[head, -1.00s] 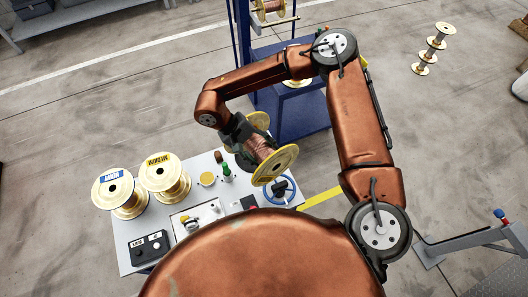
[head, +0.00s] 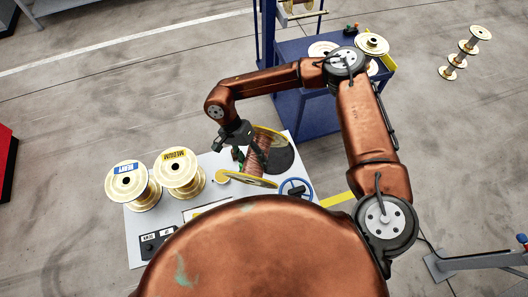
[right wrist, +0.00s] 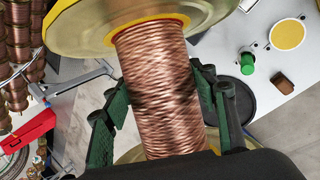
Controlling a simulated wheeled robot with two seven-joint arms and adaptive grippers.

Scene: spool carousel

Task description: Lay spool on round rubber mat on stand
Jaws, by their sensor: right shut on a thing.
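My right gripper (head: 246,154) is shut on the copper-wound spool (head: 256,158), with its fingers on either side of the winding. The spool has yellow-gold flanges and lies tilted over the grey stand top (head: 210,164). In the right wrist view the copper winding (right wrist: 158,85) fills the middle between the green fingers. The round black rubber mat (head: 283,155) shows beside the spool at the stand's right; part is hidden behind the flange. Its dark edge also shows in the right wrist view (right wrist: 243,98). I cannot tell whether spool and mat touch. My left gripper is not in view.
Spools labelled HEAVY (head: 128,172) and MEDIUM (head: 178,158) stand at the stand's left. A blue handwheel (head: 296,188), a button box (head: 158,243) and a green knob (right wrist: 247,64) are nearby. A blue cart (head: 300,115) with spools stands behind.

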